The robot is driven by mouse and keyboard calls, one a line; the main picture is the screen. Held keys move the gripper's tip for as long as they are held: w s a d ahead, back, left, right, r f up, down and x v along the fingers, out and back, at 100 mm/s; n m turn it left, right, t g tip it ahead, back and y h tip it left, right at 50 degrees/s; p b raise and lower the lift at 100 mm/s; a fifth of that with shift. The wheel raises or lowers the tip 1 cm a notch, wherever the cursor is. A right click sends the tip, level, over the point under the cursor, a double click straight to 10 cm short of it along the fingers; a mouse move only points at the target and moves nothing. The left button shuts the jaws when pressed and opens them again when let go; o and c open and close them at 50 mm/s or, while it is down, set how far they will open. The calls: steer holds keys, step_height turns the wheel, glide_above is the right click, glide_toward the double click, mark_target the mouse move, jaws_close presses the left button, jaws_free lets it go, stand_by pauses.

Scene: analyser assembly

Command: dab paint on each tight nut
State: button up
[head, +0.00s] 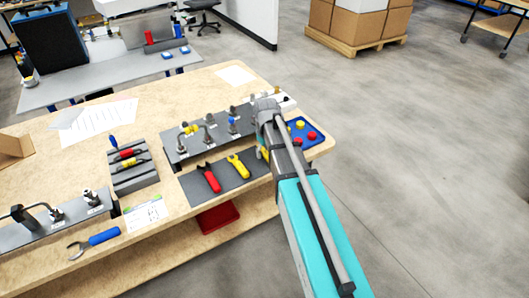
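A dark grey panel (178,150) lies on the wooden bench and carries several small upright fittings. Among them are a yellow-marked fitting (190,129) and a blue-marked fitting (233,124). The nuts are too small to tell tight from loose, and I see no clear paint dab. A blue tray (321,137) with red and yellow round pieces sits at the bench's right end. No paint pot or brush can be made out with certainty. My arm reaches up over the panel's right end and hides part of it. My gripper cannot be made out beyond the arm.
Red pliers (210,178) and yellow pliers (238,165) lie on a dark mat (194,187). A grey rack (134,179) holds hand tools. A second plate with fittings (76,219), a blue-handled wrench (103,236) and papers (98,119) lie left. Open floor is right.

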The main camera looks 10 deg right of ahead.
jaws_close()
steer(key=r+p, duration=0.3)
steer(key=s+r+p, duration=0.1)
steer(key=r+p, duration=0.2)
steer(key=shift+s+d, duration=0.1)
steer(key=shift+d, duration=0.1)
steer(key=shift+d, duration=0.1)
stand_by(0.9)
